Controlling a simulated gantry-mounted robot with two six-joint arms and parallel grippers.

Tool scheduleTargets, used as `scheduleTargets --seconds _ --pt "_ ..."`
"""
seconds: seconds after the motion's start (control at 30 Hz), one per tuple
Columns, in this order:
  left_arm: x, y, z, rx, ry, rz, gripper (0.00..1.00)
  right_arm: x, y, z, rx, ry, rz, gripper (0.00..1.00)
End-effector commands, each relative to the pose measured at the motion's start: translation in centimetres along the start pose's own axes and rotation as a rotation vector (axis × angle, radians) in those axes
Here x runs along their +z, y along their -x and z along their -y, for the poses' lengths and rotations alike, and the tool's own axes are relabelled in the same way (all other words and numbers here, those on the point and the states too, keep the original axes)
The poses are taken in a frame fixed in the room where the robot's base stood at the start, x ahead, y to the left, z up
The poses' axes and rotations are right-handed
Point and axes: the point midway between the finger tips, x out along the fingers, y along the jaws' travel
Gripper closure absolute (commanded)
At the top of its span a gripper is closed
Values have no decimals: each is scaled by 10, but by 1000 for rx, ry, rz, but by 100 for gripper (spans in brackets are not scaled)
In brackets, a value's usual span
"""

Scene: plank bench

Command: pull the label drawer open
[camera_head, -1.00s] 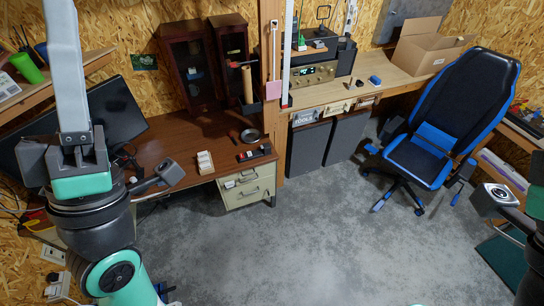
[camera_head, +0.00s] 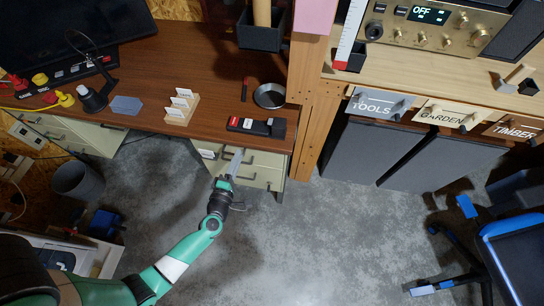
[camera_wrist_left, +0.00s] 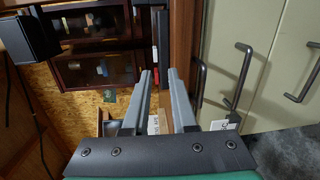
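The cream drawer unit (camera_head: 268,173) stands under the right end of the brown desk, its drawers looking shut, with dark bar handles. A small white label (camera_wrist_left: 220,125) shows by the upper drawer front in the left wrist view; its writing is not readable. My left gripper (camera_head: 236,160) is in front of the upper drawer, partly covering it. In the left wrist view its two grey fingers (camera_wrist_left: 159,76) are apart with nothing between them. A dark handle (camera_wrist_left: 200,85) lies just right of the fingers, apart from them. My right gripper is out of view.
The desk (camera_head: 200,65) overhangs the drawers and holds a card holder (camera_head: 181,107), a round dish (camera_head: 269,95) and a black-and-red device (camera_head: 257,126). A wooden post (camera_head: 315,100) stands to the right.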

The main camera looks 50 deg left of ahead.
Motion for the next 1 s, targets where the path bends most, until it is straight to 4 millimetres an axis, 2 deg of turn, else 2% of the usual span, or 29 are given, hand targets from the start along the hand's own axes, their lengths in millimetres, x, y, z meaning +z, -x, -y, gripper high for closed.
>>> scheduleTargets --seconds 0.03,0.1,0.2,0.3,0.57,0.67,1.0 --pt "-15 10 63 -44 -18 -17 75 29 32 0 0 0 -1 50" --pt "-30 23 100 -81 -33 -36 75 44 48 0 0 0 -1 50" --pt "-41 33 130 -109 -42 -53 75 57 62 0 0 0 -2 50" --pt "-45 33 137 -111 -42 -61 75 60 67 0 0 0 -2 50" --pt "-45 25 134 -108 -40 -62 75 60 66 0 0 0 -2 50" --pt "-46 10 137 -107 -40 -64 75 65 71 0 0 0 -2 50" --pt "-50 -63 145 -106 -41 -61 75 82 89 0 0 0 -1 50"
